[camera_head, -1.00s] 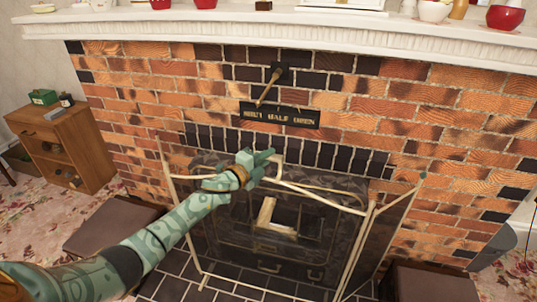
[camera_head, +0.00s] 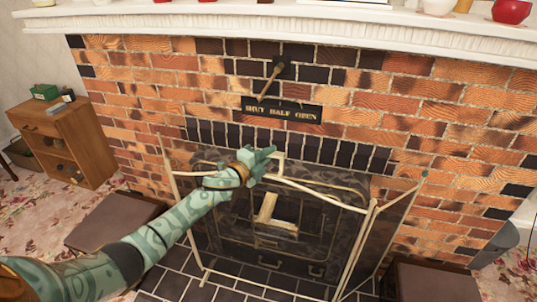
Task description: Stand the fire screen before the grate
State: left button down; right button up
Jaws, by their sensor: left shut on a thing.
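The fire screen (camera_head: 357,245) has a cream metal frame and dark see-through mesh, with side panels folded at an angle. It stands upright in front of the grate (camera_head: 275,208), which shows dimly through the mesh. My left gripper (camera_head: 268,164) is shut on the handle at the screen's top edge. The fingers partly hide the handle. I cannot tell whether the screen's feet (camera_head: 204,275) touch the dark hearth tiles (camera_head: 178,285) or hang just above them. My right gripper is not in view.
A brown padded seat (camera_head: 112,220) is at the left of the hearth, another (camera_head: 432,281) at the right. A wooden cabinet (camera_head: 65,140) stands far left. Above are a damper lever (camera_head: 269,83), a lettered plate (camera_head: 282,110) and the white mantel (camera_head: 290,25) with bowls.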

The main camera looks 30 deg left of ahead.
pick_arm(q)
jog(key=shift+f+b, duration=1.15)
jog(key=shift+f, duration=0.1)
dwell(1.0)
dwell(0.5)
jog(key=c, duration=1.5)
grip_release()
jog(key=shift+s, duration=0.1)
jog(key=shift+o, duration=0.6)
jog(key=shift+s+f, duration=0.1)
jog(key=shift+f, duration=0.25)
jog(key=shift+o, duration=1.3)
jog(key=shift+r, duration=0.1)
jog(key=shift+s, duration=0.1)
